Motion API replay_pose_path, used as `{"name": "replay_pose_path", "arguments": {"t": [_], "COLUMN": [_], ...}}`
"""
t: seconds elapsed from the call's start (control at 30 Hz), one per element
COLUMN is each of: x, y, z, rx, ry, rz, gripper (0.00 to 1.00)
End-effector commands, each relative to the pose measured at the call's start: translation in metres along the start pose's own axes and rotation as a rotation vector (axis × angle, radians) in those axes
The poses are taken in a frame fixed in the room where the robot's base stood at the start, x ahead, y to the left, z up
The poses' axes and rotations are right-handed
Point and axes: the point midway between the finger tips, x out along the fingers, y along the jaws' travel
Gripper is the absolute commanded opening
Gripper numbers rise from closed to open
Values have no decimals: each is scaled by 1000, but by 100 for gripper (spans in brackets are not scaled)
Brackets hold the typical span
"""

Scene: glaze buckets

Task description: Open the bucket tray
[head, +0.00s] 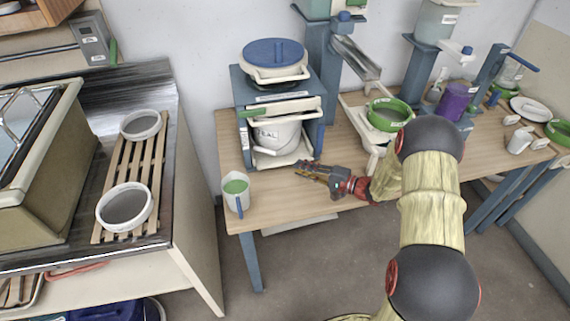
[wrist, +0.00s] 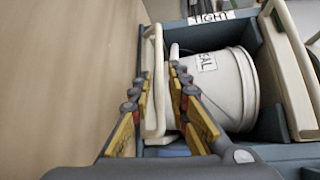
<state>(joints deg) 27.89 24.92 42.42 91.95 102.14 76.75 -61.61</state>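The bucket tray (head: 265,158) is a cream tray low in a blue frame (head: 243,130) on the wooden table. A white bucket (head: 277,135) with a partly readable label sits above it, and the bucket (wrist: 222,85) also shows in the wrist view. The cream tray handle (wrist: 158,90) runs between my fingers in the wrist view. My gripper (head: 300,170) is at the front of the tray in the head view. In the wrist view, its fingers (wrist: 160,78) are apart, one on each side of the handle. Contact with the handle cannot be told.
A cup with green content (head: 236,190) stands left of my gripper near the table edge. Bare table (head: 300,208) lies in front.

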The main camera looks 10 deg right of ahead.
Motion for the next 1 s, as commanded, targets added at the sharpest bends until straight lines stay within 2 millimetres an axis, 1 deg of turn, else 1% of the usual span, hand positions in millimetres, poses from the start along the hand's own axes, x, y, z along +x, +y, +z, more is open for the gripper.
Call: {"name": "replay_pose_path", "arguments": {"t": [0.07,0.17,0.4,0.6,0.73,0.97,1.0], "x": [2,12,49,71,76,77,77], "y": [4,4,4,4,3,2,2], "z": [-4,-4,-3,-4,-4,-4,-4], "rx": [2,1,2,2,2,2,2], "ry": [10,10,8,9,9,10,10], "rz": [-6,-7,-6,-5,-5,-6,-6], "gripper": [18,18,18,18,18,18,16]}}
